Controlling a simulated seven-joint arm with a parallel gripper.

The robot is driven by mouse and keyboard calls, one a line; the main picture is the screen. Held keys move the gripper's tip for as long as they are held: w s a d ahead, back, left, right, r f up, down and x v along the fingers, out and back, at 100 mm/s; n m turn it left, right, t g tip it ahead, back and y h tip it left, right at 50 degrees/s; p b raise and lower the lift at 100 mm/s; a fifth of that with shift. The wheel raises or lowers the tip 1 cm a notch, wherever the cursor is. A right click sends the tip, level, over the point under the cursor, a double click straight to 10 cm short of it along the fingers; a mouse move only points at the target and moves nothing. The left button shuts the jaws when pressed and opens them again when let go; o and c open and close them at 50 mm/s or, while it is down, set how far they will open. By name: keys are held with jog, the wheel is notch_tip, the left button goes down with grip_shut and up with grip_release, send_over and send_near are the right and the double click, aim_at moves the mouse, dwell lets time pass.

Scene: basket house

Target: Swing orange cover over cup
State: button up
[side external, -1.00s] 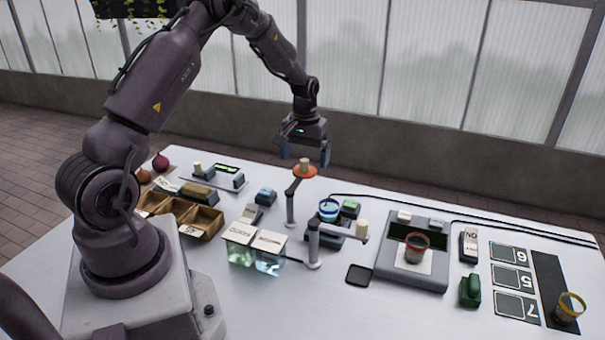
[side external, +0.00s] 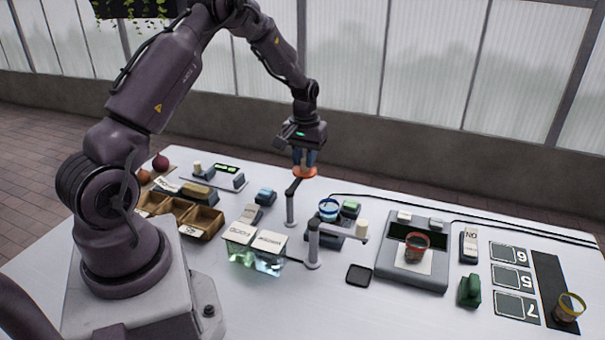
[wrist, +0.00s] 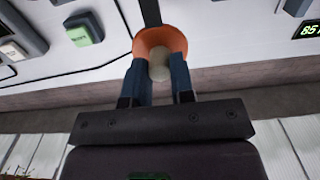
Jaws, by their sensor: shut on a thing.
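The orange cover (side external: 305,172) is a round disc on the end of a dark swing arm on a short grey post (side external: 291,207). A pale knob stands on the cover; it shows between my fingers in the wrist view (wrist: 158,68). My gripper (side external: 304,160) is shut on this knob from above. The orange cover also shows around my fingertips in the wrist view (wrist: 155,38). A blue-and-white banded cup (side external: 328,209) stands to the right of the post, apart from the cover. A cup with a red rim (side external: 416,243) stands on the grey device farther right.
A second post with a swing arm and pale knob (side external: 362,229) stands in front of the blue-banded cup. A green-buttoned block (side external: 350,208) is beside that cup. Glass jars with labelled lids (side external: 254,246) are in front. A yellow-rimmed cup (side external: 569,306) is at far right.

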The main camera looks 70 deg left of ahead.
dwell(0.3)
jog(key=shift+w+d, duration=0.55)
jog(key=shift+d, duration=0.3)
jog(key=shift+w+d, duration=0.55)
jog(key=shift+d, duration=0.3)
jog(key=shift+w+d, duration=0.15)
jog(key=shift+d, duration=0.85)
jog(key=shift+w+d, duration=0.15)
jog(key=shift+d, duration=0.8)
jog(key=shift+s+d, duration=0.25)
jog(key=shift+d, duration=0.7)
jog(key=shift+s+d, duration=0.25)
jog(key=shift+d, duration=0.7)
